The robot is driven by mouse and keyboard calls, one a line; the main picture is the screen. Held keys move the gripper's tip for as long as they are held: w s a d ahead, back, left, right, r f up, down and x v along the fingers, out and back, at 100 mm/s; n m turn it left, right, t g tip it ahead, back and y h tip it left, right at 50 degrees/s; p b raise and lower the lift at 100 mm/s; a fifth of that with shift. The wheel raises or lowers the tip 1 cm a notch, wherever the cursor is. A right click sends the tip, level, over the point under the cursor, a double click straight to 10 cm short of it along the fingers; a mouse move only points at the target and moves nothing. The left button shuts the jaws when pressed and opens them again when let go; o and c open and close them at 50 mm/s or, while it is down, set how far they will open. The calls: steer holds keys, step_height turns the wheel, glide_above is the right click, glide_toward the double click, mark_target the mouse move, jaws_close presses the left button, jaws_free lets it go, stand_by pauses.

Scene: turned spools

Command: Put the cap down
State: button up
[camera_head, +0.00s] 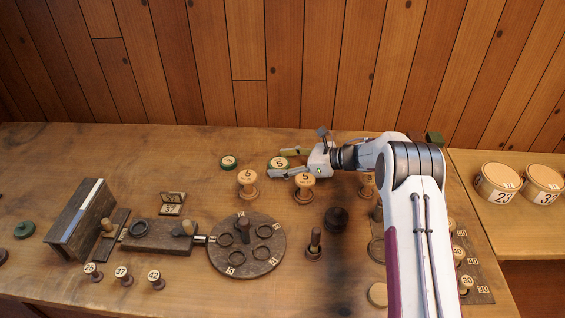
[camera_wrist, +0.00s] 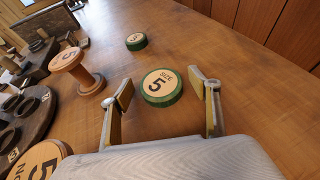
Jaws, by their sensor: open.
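A green-rimmed cap with a pale top marked "SIZE 5" (camera_wrist: 161,87) lies flat, face up, on the wooden table, between the spread fingers of my gripper (camera_wrist: 162,79). A gap shows on each side of it, so the fingers do not grip it. In the head view the cap (camera_head: 278,163) is at the back of the table, partly framed by my open gripper (camera_head: 281,162). A second green cap (camera_head: 228,162) lies to its left, also seen in the wrist view (camera_wrist: 136,41).
Pale spools marked 5 (camera_head: 247,183) (camera_head: 304,186) stand close in front of my gripper. A round dark board with rings (camera_head: 270,262) and a dark wooden fixture (camera_head: 160,242) are nearer the front. Bare table lies at the back left; a plank wall stands behind.

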steer(key=shift+r, duration=0.1)
steer(key=shift+r, duration=0.1)
steer(key=shift+s+d+r, duration=0.15)
steer(key=shift+d+r, duration=0.05)
steer(key=shift+d, duration=0.4)
steer(key=v, duration=0.3)
steer(key=shift+d, duration=0.15)
step_height(320, 180, up, 7)
steer(key=shift+s+d+r, duration=0.1)
steer(key=shift+s+d, duration=0.05)
stand_by(0.4)
